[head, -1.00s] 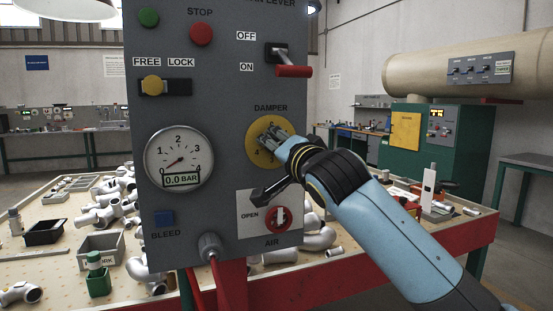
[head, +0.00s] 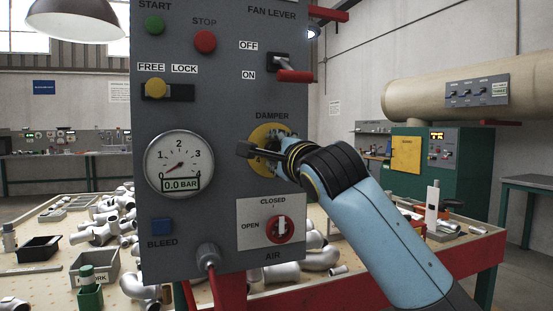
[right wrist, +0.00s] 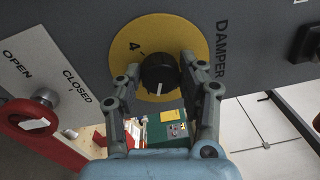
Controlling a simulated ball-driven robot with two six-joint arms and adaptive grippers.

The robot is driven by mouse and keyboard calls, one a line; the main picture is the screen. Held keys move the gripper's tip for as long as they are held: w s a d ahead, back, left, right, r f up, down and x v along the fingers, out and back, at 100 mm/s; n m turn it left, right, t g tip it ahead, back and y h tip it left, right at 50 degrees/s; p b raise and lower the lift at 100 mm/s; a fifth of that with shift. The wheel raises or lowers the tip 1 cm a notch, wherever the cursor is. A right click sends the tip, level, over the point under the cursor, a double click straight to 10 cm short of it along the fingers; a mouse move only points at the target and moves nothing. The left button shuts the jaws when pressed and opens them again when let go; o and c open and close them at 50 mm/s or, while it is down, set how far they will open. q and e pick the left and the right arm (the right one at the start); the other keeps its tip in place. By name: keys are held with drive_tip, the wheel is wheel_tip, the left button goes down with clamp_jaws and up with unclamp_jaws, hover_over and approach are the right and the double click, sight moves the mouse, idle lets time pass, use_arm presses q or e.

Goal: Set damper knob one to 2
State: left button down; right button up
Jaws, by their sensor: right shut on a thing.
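The damper knob (right wrist: 159,73) is black with a white pointer line. It sits on a yellow dial disc (right wrist: 186,32) with a "4" near its upper left in the right wrist view. In the head view the disc (head: 257,134) is partly covered by my right gripper (head: 272,143), and the knob is hidden. My right gripper (right wrist: 160,78) is shut on the knob, one finger on each side. The pointer line points toward the bottom of the right wrist view. Most dial numbers are hidden. My left gripper is not in view.
The grey panel (head: 222,100) also carries a pressure gauge (head: 179,165) reading 0.0 bar, a red fan lever (head: 294,76) above the damper and a red air valve (head: 279,229) below. Behind it stands a table with pipe fittings (head: 315,259).

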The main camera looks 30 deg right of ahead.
drive_tip(key=shift+m, duration=0.6)
drive_tip(key=o, duration=1.2)
drive_tip(key=v, duration=1.2)
